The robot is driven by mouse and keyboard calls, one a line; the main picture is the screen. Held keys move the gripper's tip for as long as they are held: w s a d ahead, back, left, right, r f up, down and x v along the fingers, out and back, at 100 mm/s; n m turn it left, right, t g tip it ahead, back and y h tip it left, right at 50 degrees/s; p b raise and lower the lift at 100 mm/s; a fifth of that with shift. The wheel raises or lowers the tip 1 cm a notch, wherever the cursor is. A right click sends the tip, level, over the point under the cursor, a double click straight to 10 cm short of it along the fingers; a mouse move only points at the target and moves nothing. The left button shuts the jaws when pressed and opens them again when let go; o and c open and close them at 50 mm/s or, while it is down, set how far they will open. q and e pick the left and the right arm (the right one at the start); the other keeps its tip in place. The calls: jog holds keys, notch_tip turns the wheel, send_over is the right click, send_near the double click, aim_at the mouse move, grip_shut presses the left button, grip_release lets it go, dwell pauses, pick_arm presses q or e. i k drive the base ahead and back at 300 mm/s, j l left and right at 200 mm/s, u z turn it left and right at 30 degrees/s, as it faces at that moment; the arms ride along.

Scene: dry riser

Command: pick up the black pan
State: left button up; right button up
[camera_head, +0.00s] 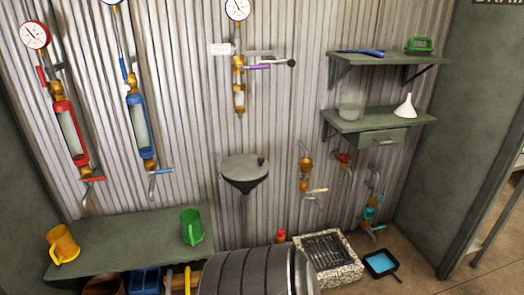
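The black pan (382,264) is on the brown floor at the lower right, just right of the grated drain. It is a shallow, squarish pan with a dark rim. Its inside is bright blue, and I cannot tell if that is liquid. A short handle sticks out toward the bottom right. Nothing covers the pan. Neither of my grippers shows in this view.
A stone-edged drain (328,258) with a grate lies left of the pan. A teal-handled valve (371,208) hangs above it. A grey wall (457,120) stands to the right. A dark ribbed round body (255,272) fills the bottom middle.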

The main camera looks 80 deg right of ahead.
aim_at(380, 263)
jog(key=z, duration=3.95)
